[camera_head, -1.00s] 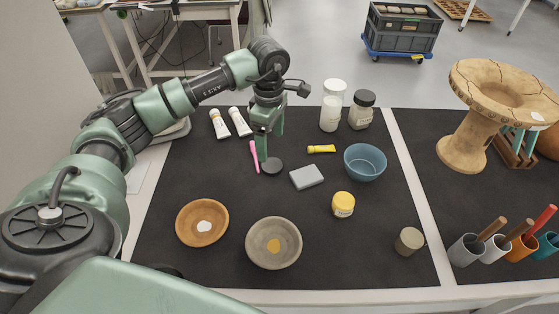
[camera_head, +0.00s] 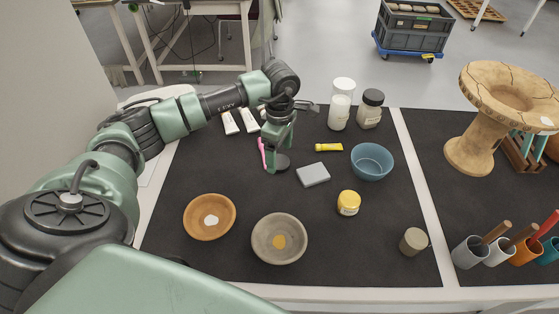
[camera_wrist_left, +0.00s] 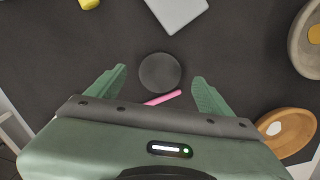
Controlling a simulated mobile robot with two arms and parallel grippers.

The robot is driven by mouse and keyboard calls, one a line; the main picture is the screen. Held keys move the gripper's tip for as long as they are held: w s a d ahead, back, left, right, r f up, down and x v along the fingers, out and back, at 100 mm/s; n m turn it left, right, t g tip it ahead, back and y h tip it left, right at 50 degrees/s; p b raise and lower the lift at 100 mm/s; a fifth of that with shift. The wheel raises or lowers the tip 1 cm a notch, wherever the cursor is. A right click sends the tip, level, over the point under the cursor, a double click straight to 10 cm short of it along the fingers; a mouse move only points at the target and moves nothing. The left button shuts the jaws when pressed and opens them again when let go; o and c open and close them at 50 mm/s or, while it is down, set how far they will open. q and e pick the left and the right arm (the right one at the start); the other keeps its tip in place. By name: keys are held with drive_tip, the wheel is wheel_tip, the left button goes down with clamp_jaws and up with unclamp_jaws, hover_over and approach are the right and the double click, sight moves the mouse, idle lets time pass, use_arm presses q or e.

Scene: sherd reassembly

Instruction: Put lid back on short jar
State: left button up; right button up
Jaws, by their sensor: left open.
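A dark round disc that looks like a lid (camera_head: 283,163) lies flat on the black mat, and it also shows in the left wrist view (camera_wrist_left: 160,73). My left gripper (camera_head: 276,161) points down at the disc. In the left wrist view its two fingers stand open, one on each side of the disc, with nothing held. A short grey-beige jar (camera_head: 413,242) stands at the mat's front right; I cannot tell whether its top is open. Another squat jar (camera_head: 370,112) with a dark top stands at the back. My right gripper is not in view.
A pink stick (camera_wrist_left: 163,98) lies close beside the disc. A grey block (camera_head: 313,175), yellow tube (camera_head: 329,147), blue bowl (camera_head: 371,162) and yellow jar (camera_head: 348,203) lie to the right. Two bowls (camera_head: 209,217) (camera_head: 279,239) are in front. The mat between is clear.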

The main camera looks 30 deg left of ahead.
sight(279, 162)
use_arm(q)
drive_tip(key=shift+f, duration=1.2)
drive_tip(key=c, duration=1.6)
drive_tip(key=shift+o, duration=0.2)
drive_tip(key=shift+r, duration=0.2)
wheel_tip(279, 162, up, 20)
drive_tip(key=b, duration=0.1)
drive_tip(key=shift+f, duration=0.15)
